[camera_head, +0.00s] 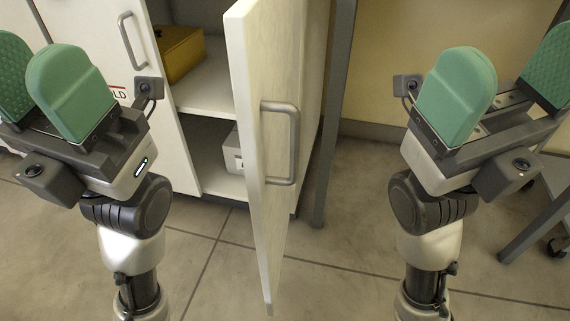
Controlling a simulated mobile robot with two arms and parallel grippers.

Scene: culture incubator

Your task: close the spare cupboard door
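The cupboard door (258,150) is white and stands wide open, swung out towards me in the middle of the head view. Its grey bar handle (294,145) is on the face turned to the right. The open cupboard (207,135) shows to the left of the door. My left gripper (35,90) is at the left edge with its green fingers apart, empty, well clear of the door. My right gripper (505,90) is at the right with its green fingers apart, empty, to the right of the handle and not touching it.
A yellow box (183,52) sits on the upper shelf and a grey-white box (234,152) on the lower one. A closed white door (112,60) with a handle adjoins on the left. A grey post (335,110) stands right of the cupboard. Tiled floor (340,270) in front is clear.

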